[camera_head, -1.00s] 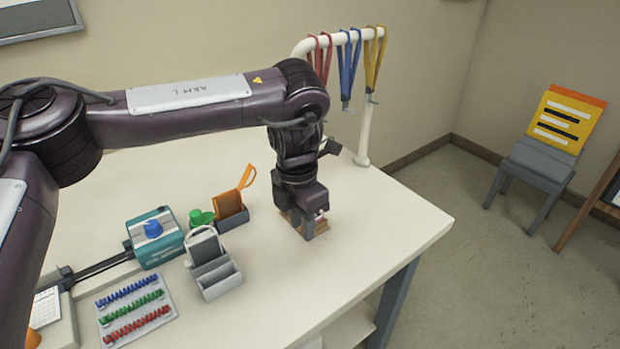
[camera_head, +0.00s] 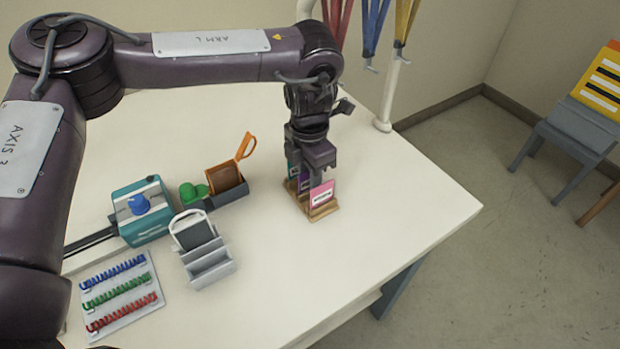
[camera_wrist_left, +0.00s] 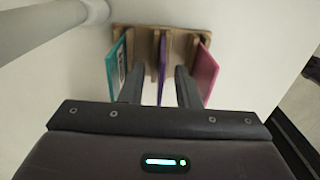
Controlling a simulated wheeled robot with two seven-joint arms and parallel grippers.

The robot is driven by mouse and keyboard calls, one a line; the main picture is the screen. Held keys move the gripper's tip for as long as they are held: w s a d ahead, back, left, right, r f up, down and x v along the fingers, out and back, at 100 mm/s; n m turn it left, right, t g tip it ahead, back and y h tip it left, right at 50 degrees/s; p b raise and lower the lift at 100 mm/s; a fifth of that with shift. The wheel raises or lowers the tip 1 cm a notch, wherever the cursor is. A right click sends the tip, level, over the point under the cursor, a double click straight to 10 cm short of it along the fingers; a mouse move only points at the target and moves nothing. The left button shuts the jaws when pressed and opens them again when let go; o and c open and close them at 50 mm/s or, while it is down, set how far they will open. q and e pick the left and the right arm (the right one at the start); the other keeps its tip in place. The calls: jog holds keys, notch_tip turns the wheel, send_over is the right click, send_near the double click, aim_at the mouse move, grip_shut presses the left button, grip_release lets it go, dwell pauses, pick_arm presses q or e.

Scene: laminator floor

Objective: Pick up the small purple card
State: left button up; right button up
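The small purple card (camera_wrist_left: 162,68) stands upright in the middle slot of a wooden rack (camera_wrist_left: 147,40), between a teal card (camera_wrist_left: 116,66) and a pink card (camera_wrist_left: 206,74). In the head view the purple card (camera_head: 305,183) is mostly hidden behind the pink card (camera_head: 321,194) and my left gripper (camera_head: 316,170). My left gripper (camera_wrist_left: 160,82) is open over the rack, with one finger on each side of the purple card and a visible gap on both sides. My right gripper is not in view.
A white post (camera_head: 388,95) with lanyards rises behind. The table is clear to the right.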

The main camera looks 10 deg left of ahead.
pick_arm(q)
jog(key=shift+f, duration=0.65)
grip_shut()
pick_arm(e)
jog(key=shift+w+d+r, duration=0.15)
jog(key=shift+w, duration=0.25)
pick_arm(q)
jog(key=shift+r, duration=0.15)
